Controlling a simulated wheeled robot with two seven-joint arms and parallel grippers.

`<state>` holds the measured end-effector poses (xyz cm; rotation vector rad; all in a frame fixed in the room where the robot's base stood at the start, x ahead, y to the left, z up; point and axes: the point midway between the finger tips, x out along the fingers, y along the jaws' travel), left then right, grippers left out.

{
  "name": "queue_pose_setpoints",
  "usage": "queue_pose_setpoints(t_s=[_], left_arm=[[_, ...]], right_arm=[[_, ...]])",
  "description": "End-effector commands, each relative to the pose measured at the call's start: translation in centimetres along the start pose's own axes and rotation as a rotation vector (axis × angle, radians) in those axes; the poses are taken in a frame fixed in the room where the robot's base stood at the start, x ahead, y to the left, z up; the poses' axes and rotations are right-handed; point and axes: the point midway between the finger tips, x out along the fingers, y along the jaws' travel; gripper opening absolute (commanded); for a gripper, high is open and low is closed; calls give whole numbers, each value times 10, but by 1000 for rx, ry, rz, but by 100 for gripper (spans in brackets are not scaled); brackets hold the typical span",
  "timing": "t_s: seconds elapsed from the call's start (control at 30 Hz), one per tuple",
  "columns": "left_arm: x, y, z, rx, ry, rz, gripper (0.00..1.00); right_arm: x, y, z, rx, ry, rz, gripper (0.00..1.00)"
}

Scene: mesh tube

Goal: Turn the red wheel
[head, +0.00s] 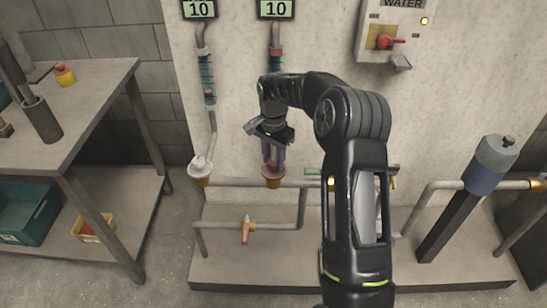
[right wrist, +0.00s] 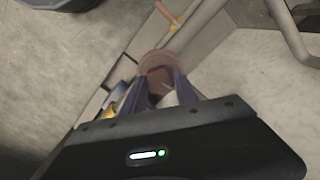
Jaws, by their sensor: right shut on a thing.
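The red wheel (head: 273,174) is a dull reddish round piece on the pipe below the second gauge, low on the wall panel. My right gripper (head: 273,160) comes down on it from above, with its fingers shut on its middle. In the right wrist view, the red wheel (right wrist: 157,59) shows as a round rim beyond the two purple-grey fingers (right wrist: 160,82), which reach to its centre part. The fingers hide some of the wheel. My left gripper is not in view.
A similar white wheel (head: 200,169) sits on the pipe to the left. A control box (head: 393,32) with a red switch hangs upper right. A workbench (head: 100,85) stands left, and a blue-grey cylinder (head: 490,165) stands right. Pipes run along the low platform.

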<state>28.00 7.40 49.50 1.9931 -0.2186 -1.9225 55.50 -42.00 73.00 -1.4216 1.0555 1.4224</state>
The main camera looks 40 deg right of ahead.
Motion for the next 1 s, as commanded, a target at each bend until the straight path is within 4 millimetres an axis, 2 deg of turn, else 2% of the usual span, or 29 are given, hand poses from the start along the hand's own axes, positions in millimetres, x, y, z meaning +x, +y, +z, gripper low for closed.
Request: queue_pose_setpoints(t_s=[1.0], left_arm=[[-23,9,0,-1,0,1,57]], right_arm=[[-2,0,-1,-916,3,0,0]])
